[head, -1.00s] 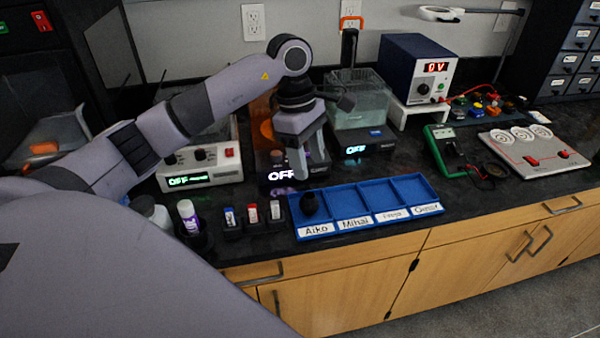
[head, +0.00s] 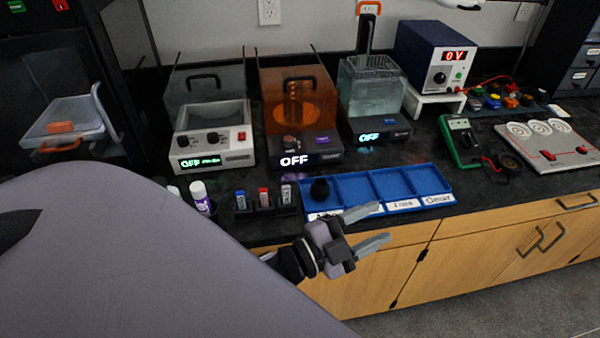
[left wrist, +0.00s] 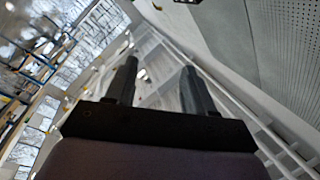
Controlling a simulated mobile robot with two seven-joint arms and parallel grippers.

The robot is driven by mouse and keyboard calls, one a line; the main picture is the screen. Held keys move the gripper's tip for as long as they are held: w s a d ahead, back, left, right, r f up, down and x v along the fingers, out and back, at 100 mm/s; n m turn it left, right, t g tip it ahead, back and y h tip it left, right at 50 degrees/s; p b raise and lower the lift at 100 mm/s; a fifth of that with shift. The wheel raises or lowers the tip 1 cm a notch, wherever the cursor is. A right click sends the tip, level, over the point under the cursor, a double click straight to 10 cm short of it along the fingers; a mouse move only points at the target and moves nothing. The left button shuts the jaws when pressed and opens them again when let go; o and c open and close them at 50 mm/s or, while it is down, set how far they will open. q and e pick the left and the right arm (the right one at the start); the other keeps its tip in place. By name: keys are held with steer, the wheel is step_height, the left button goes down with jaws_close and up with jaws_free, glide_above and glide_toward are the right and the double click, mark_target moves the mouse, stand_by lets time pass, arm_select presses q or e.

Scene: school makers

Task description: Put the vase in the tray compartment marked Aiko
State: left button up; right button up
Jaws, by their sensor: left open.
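The small dark vase (head: 320,190) stands in the leftmost compartment of the blue tray (head: 455,203) in the head view. That compartment's Aiko label is now mostly hidden behind my left gripper. My left gripper (head: 380,228) is open and empty, in front of the tray and the counter's front edge, its fingers pointing right. In the left wrist view the two fingers of my left gripper (left wrist: 158,88) stand apart with nothing between them. The right gripper is not in view.
Left of the tray is a small rack of vials (head: 265,203) and a white-capped bottle (head: 201,196). Behind stand several machines, including an orange-hooded one (head: 300,95) and a water bath (head: 372,95). A green multimeter (head: 460,140) lies to the right.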

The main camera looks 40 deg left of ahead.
arm_select(q)
steer(key=s+a+f+n+g+y, duration=0.2)
steer(key=s+f+n, duration=0.4)
steer(key=f, duration=0.3)
steer(key=s+a+f+n+g+y, duration=0.3)
steer(key=s+f+n+g+y, duration=0.1)
steer(key=f, duration=0.5)
steer(key=s+n+g, duration=0.1)
steer(key=s+n, duration=0.1)
steer(key=s, duration=0.1)
steer(key=shift+f, duration=0.25)
step_height(320, 180, up, 3)
steer(key=p, duration=0.2)
steer(key=shift+f+p, duration=0.1)
steer(key=shift+p, duration=0.25)
steer(key=shift+c, duration=1.1)
steer(key=shift+a+y, duration=0.15)
steer(key=shift+y, duration=0.15)
